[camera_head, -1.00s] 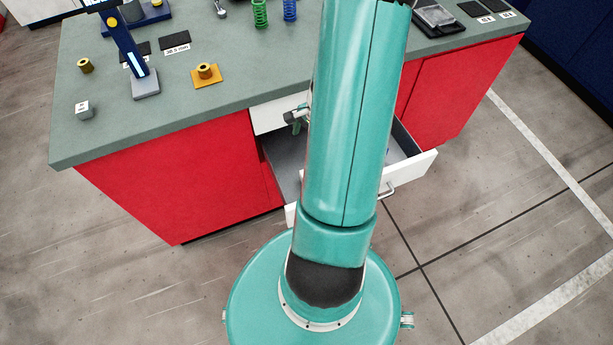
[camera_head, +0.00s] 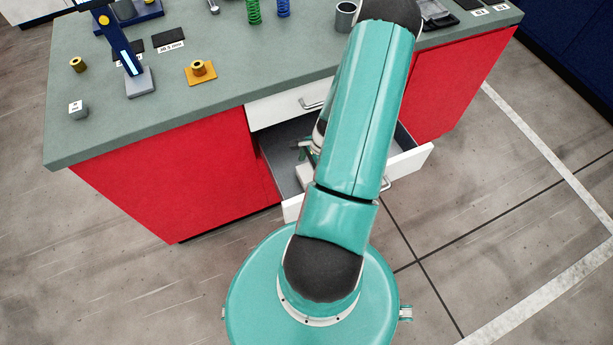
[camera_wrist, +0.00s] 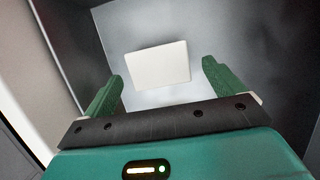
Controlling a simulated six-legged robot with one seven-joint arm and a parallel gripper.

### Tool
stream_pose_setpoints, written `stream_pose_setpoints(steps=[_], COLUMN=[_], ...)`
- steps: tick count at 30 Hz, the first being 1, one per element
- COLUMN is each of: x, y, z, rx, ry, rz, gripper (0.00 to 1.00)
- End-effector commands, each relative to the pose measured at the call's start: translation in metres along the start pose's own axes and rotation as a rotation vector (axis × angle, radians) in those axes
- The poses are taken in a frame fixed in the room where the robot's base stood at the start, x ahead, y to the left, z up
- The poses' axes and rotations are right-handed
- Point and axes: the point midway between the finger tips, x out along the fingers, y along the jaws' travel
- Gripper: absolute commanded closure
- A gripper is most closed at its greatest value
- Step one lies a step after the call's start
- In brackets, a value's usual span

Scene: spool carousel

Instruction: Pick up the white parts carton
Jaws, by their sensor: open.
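The white parts carton (camera_wrist: 158,65) lies in the open drawer (camera_head: 283,175) and shows as a plain white block in the wrist view. My gripper (camera_wrist: 165,80) is open, with its two green fingers apart. In the wrist picture the carton appears between and just beyond the fingertips; I cannot tell how far below them it is. Nothing is held. In the head view my arm covers much of the drawer, and a pale piece of what looks like the carton (camera_head: 304,177) shows beside the arm.

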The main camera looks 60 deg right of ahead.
Motion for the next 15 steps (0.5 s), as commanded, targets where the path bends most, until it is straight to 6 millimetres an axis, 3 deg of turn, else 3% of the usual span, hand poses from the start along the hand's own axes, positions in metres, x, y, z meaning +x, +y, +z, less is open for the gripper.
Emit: stream_pose_setpoints(steps=[9, 15], x=[0.043, 0.048], y=[0.001, 0.001], z=[0.005, 0.005], rx=[-0.001, 0.000], ry=[-0.002, 0.000], rz=[0.002, 0.001], gripper=[0.06, 0.06])
